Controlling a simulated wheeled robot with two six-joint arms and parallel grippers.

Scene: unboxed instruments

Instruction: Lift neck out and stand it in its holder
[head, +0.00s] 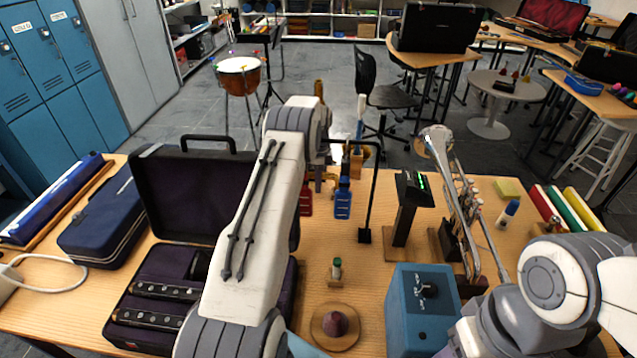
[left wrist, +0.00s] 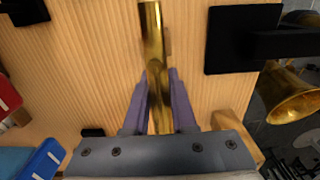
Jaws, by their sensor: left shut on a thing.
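The neck, a shiny brass tube (left wrist: 153,45), lies between the purple fingers of my left gripper (left wrist: 158,90) in the left wrist view. My left gripper is shut on it above the bare wood of the table. In the head view my left gripper (head: 322,178) is at the table's far side, partly behind my forearm, and the neck is hard to make out. A round wooden base with a dark-red peg (head: 335,323) stands at the front middle; I cannot tell whether it is the neck's holder. My right gripper is not in view.
An open dark case (head: 188,195) with black instrument joints is at the left. Red (head: 306,200) and blue (head: 343,200) objects, a black stand (head: 364,236), a trumpet (head: 437,142) and a blue box (head: 405,325) crowd the middle and right. A brass bell (left wrist: 297,95) shows in the left wrist view.

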